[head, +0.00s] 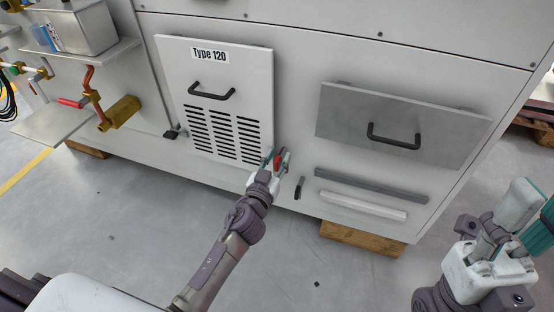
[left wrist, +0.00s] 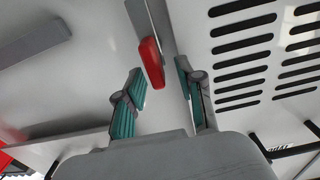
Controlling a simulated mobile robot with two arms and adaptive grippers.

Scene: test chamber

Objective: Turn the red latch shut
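The red latch (head: 278,161) sits at the lower right edge of the vented panel marked "Type 120" (head: 262,75). In the left wrist view the red latch (left wrist: 152,64) is a narrow red handle on a grey metal strip. My left gripper (head: 275,158) is at the latch. In the left wrist view its two teal-padded fingers (left wrist: 163,90) are apart, with the red handle between and just beyond them; I see a gap on both sides. My right gripper (head: 530,212) is off to the lower right, away from the latch; its finger opening is unclear.
A grey drawer front (head: 345,118) with a black handle is right of the panel. A small black handle (head: 299,188) and two bars (head: 370,187) are below it. Brass piping (head: 122,112) and a shelf (head: 55,122) stick out at left. The floor in front is clear.

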